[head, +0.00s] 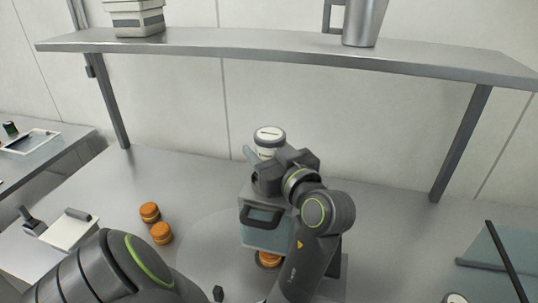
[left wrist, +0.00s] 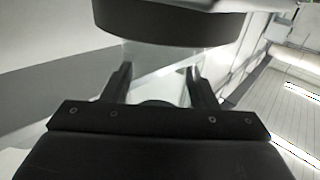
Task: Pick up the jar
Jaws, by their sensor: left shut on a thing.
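A jar with a white-and-grey lid (head: 269,133) and a pale body stands upright in the head view, just beyond my left gripper (head: 263,158). My left gripper is shut on the jar, and its jaws and wrist hide the jar's lower part. In the left wrist view, the two fingers of my left gripper (left wrist: 160,82) stand on either side of a clear, glassy body (left wrist: 158,58). A dark round band (left wrist: 168,27) crosses above it. My right gripper is not in view.
A grey box with a dark handle (head: 262,217) stands directly under my left wrist. A metal shelf (head: 250,46) overhangs the back.

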